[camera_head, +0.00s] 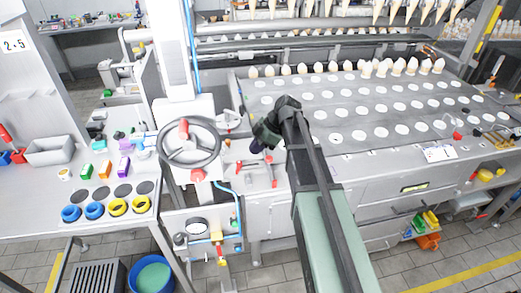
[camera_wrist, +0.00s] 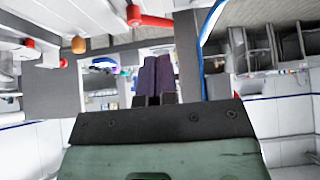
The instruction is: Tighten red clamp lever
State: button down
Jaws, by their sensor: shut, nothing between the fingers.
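Slim red levers (camera_head: 272,172) stand on the machine's front ledge, just right of the handwheel; which one is the clamp lever I cannot tell. In the wrist view a red lever (camera_wrist: 150,20) with a rounded end lies across the top, above the fingers and apart from them. My gripper (camera_head: 257,146) hangs above the ledge, beyond the handwheel's right side, close to the red levers but not visibly touching them. In the wrist view its dark purple fingers (camera_wrist: 154,76) are together and hold nothing. My arm hides part of the ledge.
A grey handwheel (camera_head: 190,143) with a red knob stands left of my gripper. A perforated plate (camera_head: 350,110) with a row of pale cones lies behind. A side table (camera_head: 40,190) at left carries coloured blocks and rings. Blue hose (camera_head: 228,190) runs below.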

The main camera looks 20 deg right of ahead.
aim_at(238, 168)
jog(key=b+x, duration=0.5)
jog(key=x, duration=0.3)
jog(key=shift+f, duration=0.15)
